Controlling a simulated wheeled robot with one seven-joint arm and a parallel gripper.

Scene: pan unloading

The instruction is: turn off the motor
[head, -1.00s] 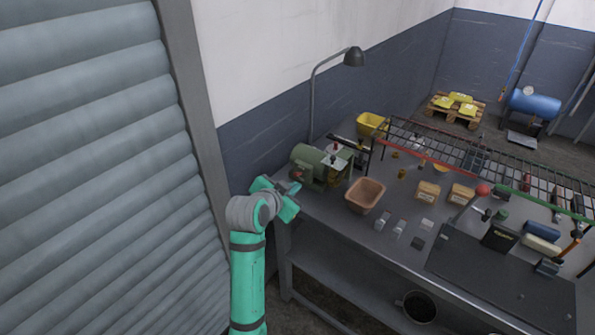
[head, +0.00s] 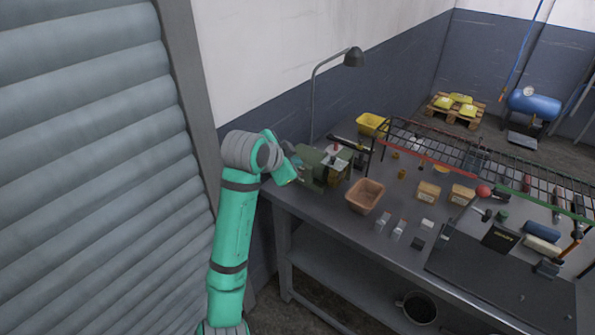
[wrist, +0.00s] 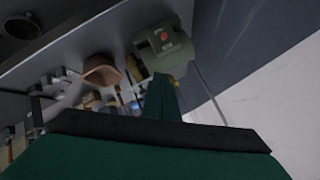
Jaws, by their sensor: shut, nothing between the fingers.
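The motor (head: 325,165) is a green machine on the left end of the workbench (head: 335,222). In the wrist view the motor (wrist: 170,55) shows its end face with a red button (wrist: 163,36) and a pale marking below it. My gripper (head: 289,173) is at the motor's left end and hides that end in the head view. In the wrist view my gripper's green finger (wrist: 162,96) points toward the motor, just below its casing in the picture. The gripper is shut and empty. I cannot tell whether it touches the motor.
A brown bin (head: 365,196) stands right of the motor, with a yellow bin (head: 371,124) behind. A desk lamp (head: 353,57) rises behind the motor. A wire rack (head: 440,149) and several small boxes and tools fill the bench's right. A shutter (head: 90,150) stands at the left.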

